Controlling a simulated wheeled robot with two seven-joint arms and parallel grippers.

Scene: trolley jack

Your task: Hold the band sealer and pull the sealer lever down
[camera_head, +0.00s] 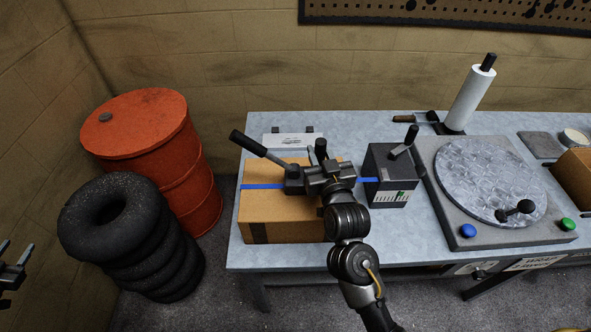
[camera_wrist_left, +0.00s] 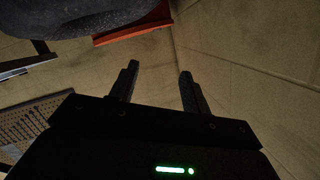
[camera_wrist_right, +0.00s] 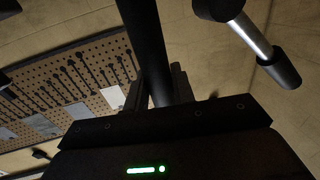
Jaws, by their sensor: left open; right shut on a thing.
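The band sealer (camera_head: 294,184) is a dark tool on top of a cardboard box (camera_head: 280,220), over the blue band (camera_head: 262,186). Its lever (camera_head: 262,153) slants up to the left and ends in a black grip. My right gripper (camera_head: 319,164) is shut on the sealer's dark handle, which passes between the fingers in the right wrist view (camera_wrist_right: 160,88). A silver rod with a black grip (camera_wrist_right: 262,48), apparently the lever, stands apart from that gripper. My left gripper (camera_head: 14,272) is open and empty at the far left, well away from the sealer; its spread fingers show in the left wrist view (camera_wrist_left: 160,85).
An orange drum (camera_head: 150,140) and stacked black tyres (camera_head: 120,235) stand left of the grey bench (camera_head: 400,245), between it and my left gripper. A dark box with a handle (camera_head: 390,180) and a round turntable (camera_head: 485,180) are to the right.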

